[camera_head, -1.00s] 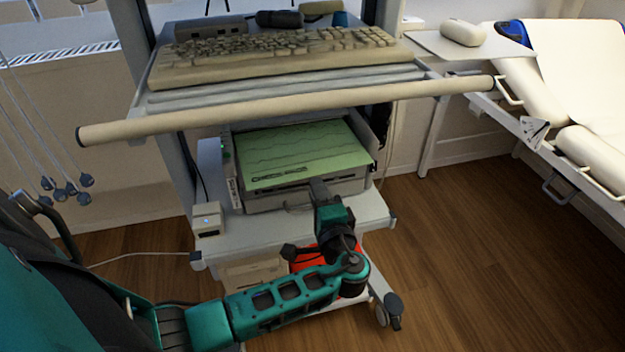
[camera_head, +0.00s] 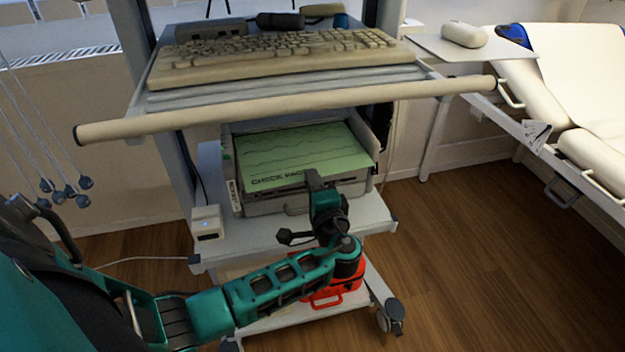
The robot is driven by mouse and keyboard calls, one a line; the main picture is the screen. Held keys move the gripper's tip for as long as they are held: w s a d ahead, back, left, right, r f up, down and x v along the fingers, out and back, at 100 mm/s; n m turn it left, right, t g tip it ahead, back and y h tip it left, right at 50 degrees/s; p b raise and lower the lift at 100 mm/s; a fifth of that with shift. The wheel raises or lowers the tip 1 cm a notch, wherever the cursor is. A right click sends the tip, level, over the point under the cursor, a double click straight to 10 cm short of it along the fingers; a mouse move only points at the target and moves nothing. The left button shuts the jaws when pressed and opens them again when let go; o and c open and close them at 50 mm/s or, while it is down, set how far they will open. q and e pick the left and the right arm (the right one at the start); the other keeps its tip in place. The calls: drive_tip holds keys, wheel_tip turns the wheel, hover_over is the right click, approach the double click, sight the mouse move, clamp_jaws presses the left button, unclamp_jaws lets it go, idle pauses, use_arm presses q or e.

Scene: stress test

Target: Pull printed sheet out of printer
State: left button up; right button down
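The printed sheet (camera_head: 300,155) is green with wavy dark lines and bold lettering along its front edge. It lies in the grey printer (camera_head: 275,204) on the cart's middle shelf. My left gripper (camera_head: 313,180) is at the sheet's front edge, right of the lettering. Its fingers overlap the front edge in this view. I cannot tell whether they are closed on the paper, because the fingertips are small and seen from behind. My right gripper is not in view.
A keyboard (camera_head: 280,58) sits on the shelf above, with a thick beige bar (camera_head: 290,108) across its front. A small white box (camera_head: 207,222) stands left of the printer. A red case (camera_head: 335,292) is on the lower shelf. A bed (camera_head: 580,70) stands at right.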

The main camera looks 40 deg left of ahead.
use_arm(q)
clamp_jaws()
drive_tip(key=shift+r, duration=0.25)
